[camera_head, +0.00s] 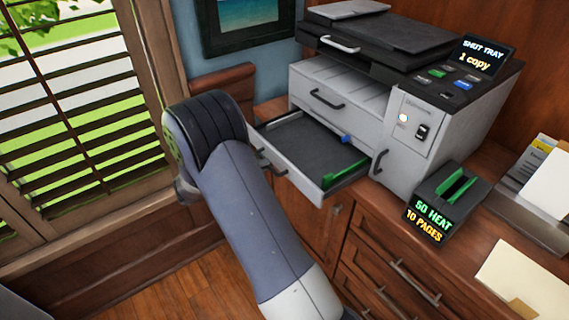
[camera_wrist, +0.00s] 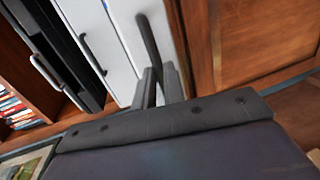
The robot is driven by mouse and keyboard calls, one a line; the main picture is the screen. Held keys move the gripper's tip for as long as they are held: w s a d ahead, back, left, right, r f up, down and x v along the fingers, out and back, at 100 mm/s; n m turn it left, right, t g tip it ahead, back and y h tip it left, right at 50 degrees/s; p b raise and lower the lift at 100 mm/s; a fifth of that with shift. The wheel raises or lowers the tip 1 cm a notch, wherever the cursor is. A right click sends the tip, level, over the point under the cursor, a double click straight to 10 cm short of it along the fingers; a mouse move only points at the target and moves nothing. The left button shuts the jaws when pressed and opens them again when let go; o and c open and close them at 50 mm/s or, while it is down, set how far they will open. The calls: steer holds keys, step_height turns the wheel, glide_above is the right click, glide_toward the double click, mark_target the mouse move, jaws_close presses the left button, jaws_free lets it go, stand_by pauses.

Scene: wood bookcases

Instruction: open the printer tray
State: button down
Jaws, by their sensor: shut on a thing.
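The grey and white printer (camera_head: 420,130) stands on the wooden cabinet. Its lower tray (camera_head: 303,186) is pulled out to the front left and shows a dark, empty floor, with a green guide (camera_head: 343,173) and a small blue tab (camera_head: 346,139). My gripper (camera_wrist: 161,88) is shut on the tray's dark handle (camera_wrist: 150,45) in the wrist view. In the head view my arm hides the gripper. The printer's screen (camera_head: 483,54) reads "SHUT TRAY 1 copy".
A closed upper drawer (camera_head: 350,90) with its own handle sits above the tray. A small dark holder (camera_head: 447,195) showing "50 HEAT 10 PAGES" stands right of the printer, near papers (camera_head: 515,275). A window with blinds (camera_head: 80,110) is at the left.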

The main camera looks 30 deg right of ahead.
steer(key=f+b+v, duration=0.1)
steer(key=v, duration=0.6)
steer(key=shift+a+f+b, duration=0.25)
steer(key=shift+a+b, duration=0.05)
steer(key=shift+a, duration=0.2)
steer(key=shift+s, duration=0.1)
steer(key=c, duration=1.5)
jaws_free()
steer(key=v, duration=1)
steer(key=shift+a+r, duration=0.1)
steer(key=shift+a, duration=0.25)
